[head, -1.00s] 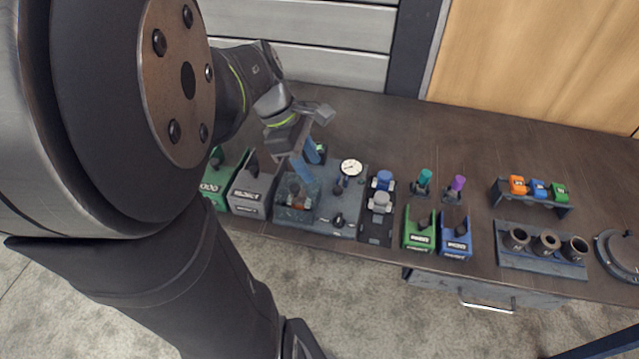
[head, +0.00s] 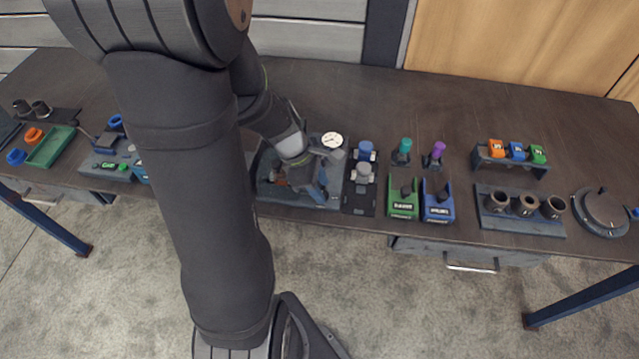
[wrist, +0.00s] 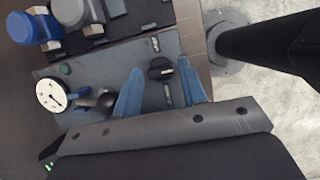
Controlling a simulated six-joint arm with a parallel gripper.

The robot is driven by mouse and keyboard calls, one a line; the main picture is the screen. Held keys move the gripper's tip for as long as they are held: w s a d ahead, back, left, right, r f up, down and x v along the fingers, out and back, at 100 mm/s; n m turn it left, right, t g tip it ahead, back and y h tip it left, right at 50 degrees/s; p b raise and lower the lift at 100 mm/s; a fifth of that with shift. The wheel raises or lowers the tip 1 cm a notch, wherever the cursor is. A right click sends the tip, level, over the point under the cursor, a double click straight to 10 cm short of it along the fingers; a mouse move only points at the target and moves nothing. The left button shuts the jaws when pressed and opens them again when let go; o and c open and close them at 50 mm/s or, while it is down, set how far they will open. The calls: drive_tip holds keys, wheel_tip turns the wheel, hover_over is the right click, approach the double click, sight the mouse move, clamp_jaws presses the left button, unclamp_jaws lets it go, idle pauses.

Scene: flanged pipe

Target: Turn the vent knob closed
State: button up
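The vent knob (wrist: 160,68) is a small black knob with a light mark, on a grey-blue plate (wrist: 112,58) in the wrist view. My gripper (wrist: 159,64) has two blue fingers, spread apart, with the knob between their tips. A gap shows on each side of the knob; I cannot tell the fingertips' height over the plate. In the head view my gripper (head: 320,188) is low over the plate's front right part and hides the knob. Small labels lie on both sides of the knob.
A white dial gauge (wrist: 51,96) and a dark round-ended handle (wrist: 105,100) stand left of the fingers. A fixture with a blue cylinder (wrist: 32,26) and a grey one is beside the plate. Green (head: 403,203) and blue (head: 438,206) holders stand farther right. The table's front edge is close.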

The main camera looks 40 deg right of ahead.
drive_tip(key=shift+f, duration=0.15)
drive_tip(key=shift+c, duration=0.2)
drive_tip(key=c, duration=0.7)
drive_tip(key=shift+o, duration=0.2)
drive_tip(key=shift+d, duration=0.1)
drive_tip(key=m+g+y, duration=0.1)
drive_tip(key=m, duration=0.3)
drive_tip(key=shift+d, duration=0.1)
drive_tip(key=m+y, duration=0.2)
drive_tip(key=m, duration=0.3)
drive_tip(key=shift+d, duration=0.15)
drive_tip(key=m+y, duration=0.2)
drive_tip(key=m, duration=0.2)
drive_tip(key=shift+d+m, duration=0.1)
drive_tip(key=shift+m, duration=0.3)
drive_tip(key=shift+m+t+y, duration=0.4)
drive_tip(key=shift+m+y, duration=0.3)
drive_tip(key=shift+m, duration=1.3)
